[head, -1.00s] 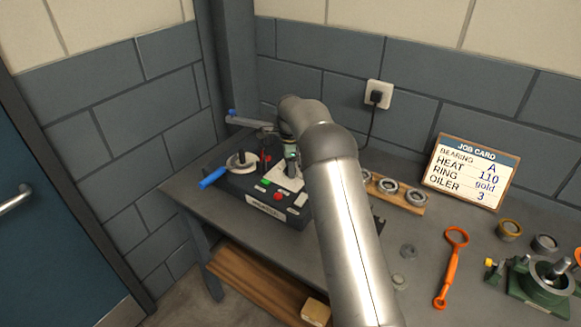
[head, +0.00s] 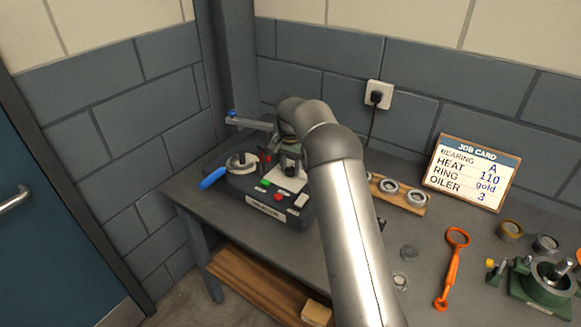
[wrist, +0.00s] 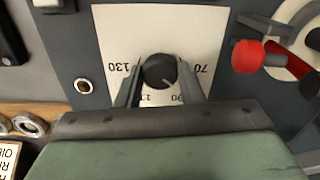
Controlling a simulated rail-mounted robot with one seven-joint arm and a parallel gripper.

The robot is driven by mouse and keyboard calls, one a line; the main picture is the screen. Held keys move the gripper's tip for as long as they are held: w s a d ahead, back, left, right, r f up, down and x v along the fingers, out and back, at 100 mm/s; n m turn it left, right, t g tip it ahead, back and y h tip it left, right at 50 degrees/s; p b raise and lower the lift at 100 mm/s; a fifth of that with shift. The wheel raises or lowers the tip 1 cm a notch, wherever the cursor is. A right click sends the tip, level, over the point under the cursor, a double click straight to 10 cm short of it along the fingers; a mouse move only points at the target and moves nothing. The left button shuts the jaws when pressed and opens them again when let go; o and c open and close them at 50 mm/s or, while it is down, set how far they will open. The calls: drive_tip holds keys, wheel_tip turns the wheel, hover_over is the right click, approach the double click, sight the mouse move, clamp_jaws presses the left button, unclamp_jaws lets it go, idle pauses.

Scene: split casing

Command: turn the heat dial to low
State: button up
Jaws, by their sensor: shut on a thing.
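The heat dial (wrist: 159,72) is a round black knob on a white plate (wrist: 125,30). The plate reads 130 at left, 70 at right and 90 at lower right; another number at the bottom is partly hidden. A light pointer line on the knob slants to the lower right, roughly toward 90. My gripper (wrist: 160,76) has one finger on each side of the knob and is shut on it. In the head view, the heater unit (head: 265,208) stands on the bench, with my arm over its right part.
The heater has green and red buttons, a red-knobbed part (wrist: 248,57) beside the dial plate and a blue handle (head: 212,179). Bearings on a wooden strip (head: 408,206) lie right of it. A job card (head: 472,171) reads heat 110. An orange tool (head: 453,268) lies on the bench.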

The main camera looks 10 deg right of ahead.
sight(290, 169)
drive_tip(key=n, duration=0.7)
drive_tip(key=shift+r, duration=0.1)
drive_tip(key=n, duration=0.6)
drive_tip(key=shift+n, duration=0.3)
idle(0.3)
drive_tip(key=o, duration=1)
wheel_tip(290, 169, up, 17)
drive_tip(key=shift+r, duration=0.2)
